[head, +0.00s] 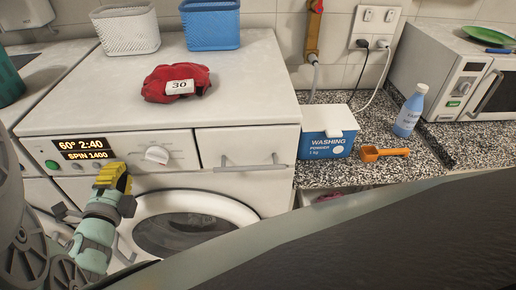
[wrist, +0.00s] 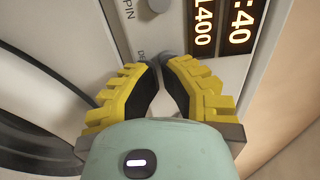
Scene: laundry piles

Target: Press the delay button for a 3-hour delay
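The washing machine (head: 240,110) has a lit display (head: 82,149) reading 60°, 2:40 and SPIN 1400. Part of the display shows in the wrist view (wrist: 238,22). My gripper (head: 115,172), with yellow and black fingers, is just below the display, in front of the control panel. In the wrist view its fingertips (wrist: 160,64) are close together at the panel, beside a partly covered label starting "DE". A grey button (wrist: 168,52) shows partly behind the tips. Whether they touch it, or each other, I cannot tell. I see no object held.
A green button (head: 52,164) and a dial (head: 157,154) flank the gripper. A handled drawer (head: 249,148) is right of the panel; the round door (head: 185,228) is below. A red cloth tagged 30 (head: 171,82) lies on top. A blue washing powder box (head: 327,133) stands on the counter.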

